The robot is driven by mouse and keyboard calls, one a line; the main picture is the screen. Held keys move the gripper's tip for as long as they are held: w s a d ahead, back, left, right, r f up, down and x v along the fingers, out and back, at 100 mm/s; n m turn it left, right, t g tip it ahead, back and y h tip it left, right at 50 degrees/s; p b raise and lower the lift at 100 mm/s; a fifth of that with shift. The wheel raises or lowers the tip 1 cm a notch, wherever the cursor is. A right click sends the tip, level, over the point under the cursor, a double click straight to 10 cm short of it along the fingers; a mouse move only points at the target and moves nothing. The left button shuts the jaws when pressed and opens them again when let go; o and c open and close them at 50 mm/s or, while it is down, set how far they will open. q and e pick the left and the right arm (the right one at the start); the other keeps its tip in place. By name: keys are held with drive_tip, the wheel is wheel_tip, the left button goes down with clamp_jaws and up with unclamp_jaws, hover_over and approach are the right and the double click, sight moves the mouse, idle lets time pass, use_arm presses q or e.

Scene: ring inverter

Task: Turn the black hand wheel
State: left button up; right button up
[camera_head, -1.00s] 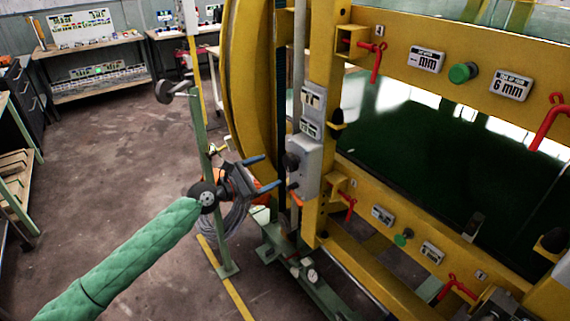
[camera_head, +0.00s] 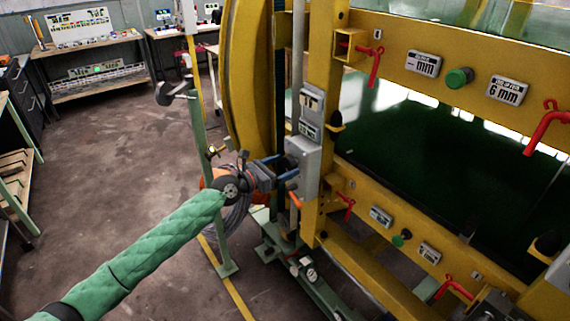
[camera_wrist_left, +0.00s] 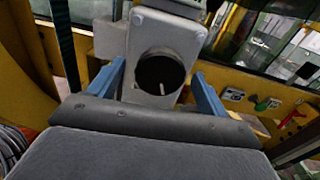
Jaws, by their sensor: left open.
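The black hand wheel (camera_wrist_left: 160,73) is a dark round knob with a light mark, on the front of a grey box (camera_wrist_left: 172,30) in the left wrist view. The grey box (camera_head: 306,165) also shows in the head view, fixed to the yellow frame; there my gripper hides most of the wheel. My left gripper (camera_head: 282,168) is open in front of the box. In the left wrist view its blue fingers stand one on each side of the wheel, with visible gaps. I cannot tell how deep they reach around it. My right gripper is not in view.
The yellow frame (camera_head: 321,125) with red clamp handles (camera_head: 375,65) rises right of my gripper. A green post (camera_head: 207,170) and a coiled grey cable (camera_head: 236,220) stand close by on the left. Open floor (camera_head: 110,150) lies left of my arm.

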use_arm(q)
drive_tip(key=shift+w+d, duration=0.3)
drive_tip(key=shift+d, duration=0.2)
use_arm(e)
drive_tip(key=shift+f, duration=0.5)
use_arm(q)
drive_tip(key=c, duration=1)
drive_tip(key=shift+m, duration=0.3)
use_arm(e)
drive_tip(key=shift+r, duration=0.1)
